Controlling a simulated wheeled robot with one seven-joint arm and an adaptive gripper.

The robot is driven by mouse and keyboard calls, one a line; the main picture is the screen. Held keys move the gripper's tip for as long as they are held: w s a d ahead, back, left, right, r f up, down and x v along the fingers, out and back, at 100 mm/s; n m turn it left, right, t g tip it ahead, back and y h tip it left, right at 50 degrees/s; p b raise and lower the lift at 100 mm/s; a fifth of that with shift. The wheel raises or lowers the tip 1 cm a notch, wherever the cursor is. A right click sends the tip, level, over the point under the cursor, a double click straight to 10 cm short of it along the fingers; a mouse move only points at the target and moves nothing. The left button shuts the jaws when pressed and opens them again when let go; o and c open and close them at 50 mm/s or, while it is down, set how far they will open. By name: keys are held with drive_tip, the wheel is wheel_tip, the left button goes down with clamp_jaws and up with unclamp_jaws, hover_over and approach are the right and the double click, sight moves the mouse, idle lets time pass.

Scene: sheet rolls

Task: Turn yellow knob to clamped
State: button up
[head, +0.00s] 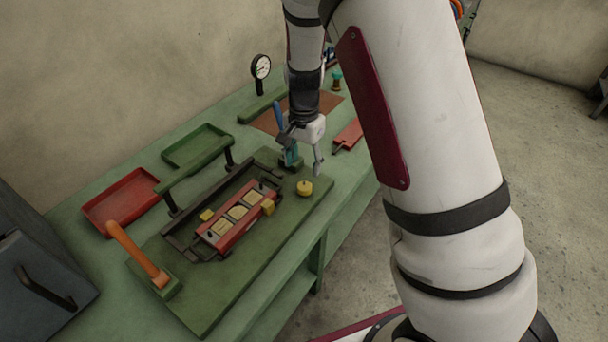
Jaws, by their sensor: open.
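The yellow knob (304,187) is a small round piece near the right corner of the green base plate (215,297). Its marking and whether it is at clamped cannot be read. My gripper (304,163) is open and points down just above and behind the knob, apart from it as far as I can tell. Its right finger hangs close above the knob; the left finger is partly lost against a blue-handled, teal part (291,156). A red fixture (219,241) with several pale squares lies on the plate, with small yellow blocks (268,206) at its edges.
An orange lever (137,255) stands at the plate's left. A dark green bar (194,173) rises behind the fixture. Red (122,202) and green (197,146) trays lie farther back, with a dial gauge (261,68) beyond. A red piece (348,135) lies right of my gripper.

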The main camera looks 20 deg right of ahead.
drive_tip(key=shift+r, duration=1.8)
drive_tip(key=s+r+n+t+y, duration=0.1)
drive_tip(key=s+r+n, duration=0.2)
drive_tip(key=s+r, duration=0.4)
drive_tip(key=s+r+n+t, duration=0.15)
drive_tip(key=s+r, duration=0.35)
drive_tip(key=r, duration=0.5)
drive_tip(key=s+r+n+t, duration=0.1)
drive_tip(key=s+r+n, duration=0.1)
drive_tip(key=s, duration=0.5)
drive_tip(key=s+r+n+t+h, duration=0.1)
drive_tip(key=s+r+n, duration=0.1)
drive_tip(key=s+n, duration=0.2)
drive_tip(key=s, duration=0.3)
drive_tip(key=shift+s+d+r, duration=0.25)
drive_tip(key=shift+s+r, duration=0.1)
